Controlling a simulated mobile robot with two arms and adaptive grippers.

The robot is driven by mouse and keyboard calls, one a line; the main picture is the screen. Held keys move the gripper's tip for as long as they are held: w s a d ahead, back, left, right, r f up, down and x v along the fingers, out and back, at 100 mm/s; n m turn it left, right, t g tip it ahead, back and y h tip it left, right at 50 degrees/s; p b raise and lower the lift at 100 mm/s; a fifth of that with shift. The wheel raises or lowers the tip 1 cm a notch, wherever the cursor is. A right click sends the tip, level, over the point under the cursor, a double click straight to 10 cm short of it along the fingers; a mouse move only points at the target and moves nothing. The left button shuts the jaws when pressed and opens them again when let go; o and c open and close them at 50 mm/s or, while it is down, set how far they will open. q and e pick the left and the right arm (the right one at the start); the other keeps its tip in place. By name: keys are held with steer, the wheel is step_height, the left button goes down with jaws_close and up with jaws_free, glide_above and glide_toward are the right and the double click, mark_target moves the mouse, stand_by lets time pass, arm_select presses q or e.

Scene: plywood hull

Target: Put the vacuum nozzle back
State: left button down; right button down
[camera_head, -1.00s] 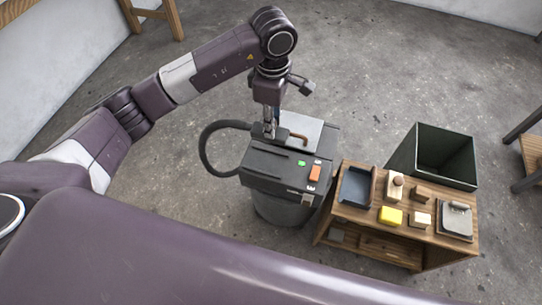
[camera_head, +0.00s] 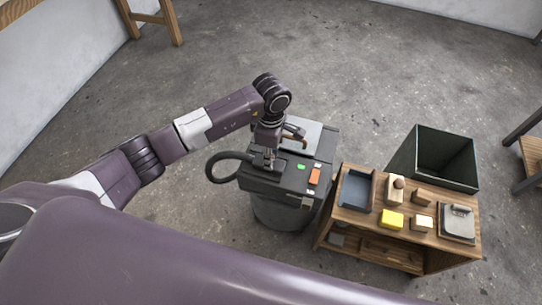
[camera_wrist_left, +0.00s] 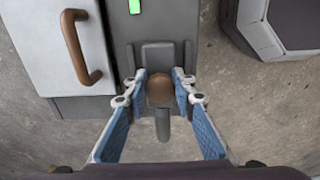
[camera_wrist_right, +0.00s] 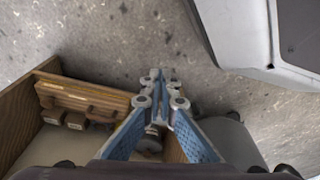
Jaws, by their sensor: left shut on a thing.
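The vacuum (camera_head: 285,212) is a grey drum with a dark box-shaped top, a green light (camera_head: 301,167) and an orange switch (camera_head: 314,176). Its black hose (camera_head: 211,165) loops out on the left side. My left gripper (camera_head: 265,163) is over the left part of the top. In the left wrist view, its fingers (camera_wrist_left: 159,87) are shut on the dark nozzle (camera_wrist_left: 162,124), at a brown rounded part. The nozzle is at a dark grey holder on the vacuum; I cannot tell whether it is fully seated. My right gripper (camera_wrist_right: 161,78) is shut and empty in its wrist view.
A wooden bench (camera_head: 345,217) right of the vacuum carries a blue-grey tray (camera_head: 356,190), a yellow block (camera_head: 391,220), small wooden pieces and a grey metal item (camera_head: 457,222). A dark green open bin (camera_head: 404,159) stands behind it. The floor behind the vacuum is clear.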

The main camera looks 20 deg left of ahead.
arm_select(q)
steer(key=c, duration=1.6)
jaws_free()
arm_select(e)
steer(key=shift+s+r, duration=0.15)
steer(key=shift+s, duration=0.05)
arm_select(q)
steer(key=shift+r, duration=0.1)
arm_select(e)
steer(key=shift+w, duration=0.15)
arm_select(q)
step_height(320, 180, up, 12)
steer(key=p, duration=0.1)
arm_select(e)
steer(key=s+f, duration=0.3)
steer(key=shift+d, duration=0.2)
steer(key=shift+r, duration=0.1)
